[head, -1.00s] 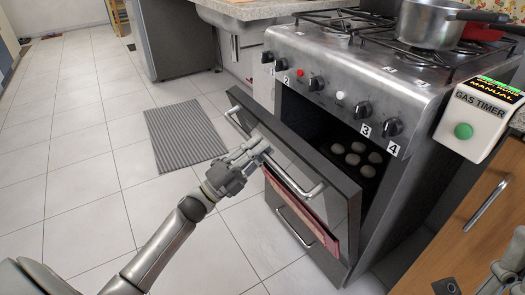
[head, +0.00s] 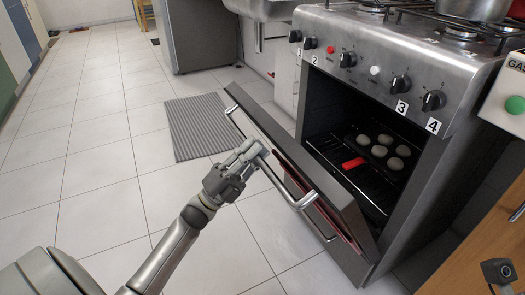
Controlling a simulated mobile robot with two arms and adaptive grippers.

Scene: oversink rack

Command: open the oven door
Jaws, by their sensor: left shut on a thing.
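The oven door (head: 283,155) of the steel stove (head: 455,85) is partly open, tilted outward and down from its bottom edge. Through the gap above the door I see the dark oven inside. A dark tray with several round pale lumps (head: 380,152) and a small red object (head: 353,163) lies on the rack. A small part of my right arm shows at the lower right edge; its fingertips are not clearly visible.
A grey striped mat (head: 203,125) lies on the white tiled floor left of the door. A wooden cabinet (head: 450,255) stands at the right. A pot (head: 475,8) sits on the hob. The floor in front of the door is mostly clear.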

